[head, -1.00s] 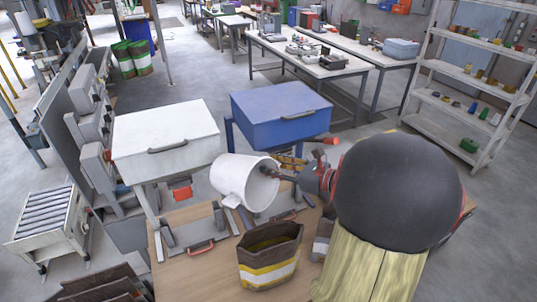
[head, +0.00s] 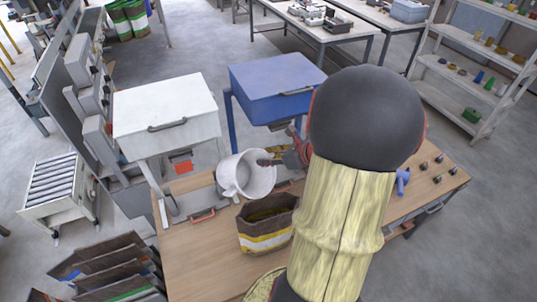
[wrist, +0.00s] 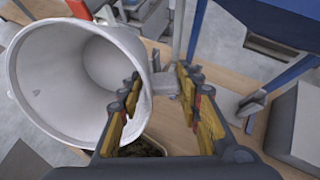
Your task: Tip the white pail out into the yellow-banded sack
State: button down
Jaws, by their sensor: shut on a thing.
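The white pail (head: 232,178) is tilted in the head view, just behind the yellow-banded sack, with its mouth toward the right and the camera. My gripper (head: 270,163) is shut on its rim side. In the wrist view my gripper (wrist: 160,90) has the pail's edge between its fingers. The pail (wrist: 50,85) fills the left of that view, and its visible inside is bare and pale. The yellow-banded sack (head: 265,242) stands upright and open on the bench, with dark brownish contents. Part of the contents shows below the pail in the wrist view.
The wooden bench (head: 195,265) holds clamp-like fixtures behind the sack. A white hopper box (head: 165,115) and a blue one (head: 275,85) stand behind it. My arm covers the bench right of the sack. A blue item (head: 402,180) lies farther right. Bench front left is clear.

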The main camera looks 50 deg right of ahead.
jog(key=shift+w+r+g+p, duration=0.45)
jog(key=shift+w+g+p, duration=0.4)
jog(key=shift+p, duration=2.7)
jog(key=shift+w+r+g+p, duration=0.5)
jog(key=shift+g+p, duration=0.65)
jog(key=shift+p, duration=2.35)
jog(key=w+g+p, duration=0.1)
jog(key=w+f+g+p, duration=0.1)
jog(key=g, duration=0.1)
jog(key=w+g+p, duration=0.1)
jog(key=w, duration=0.1)
jog(key=shift+f+p, duration=0.3)
jog(key=shift+f, duration=0.1)
jog(key=shift+g, duration=0.3)
jog(key=shift+w, duration=0.1)
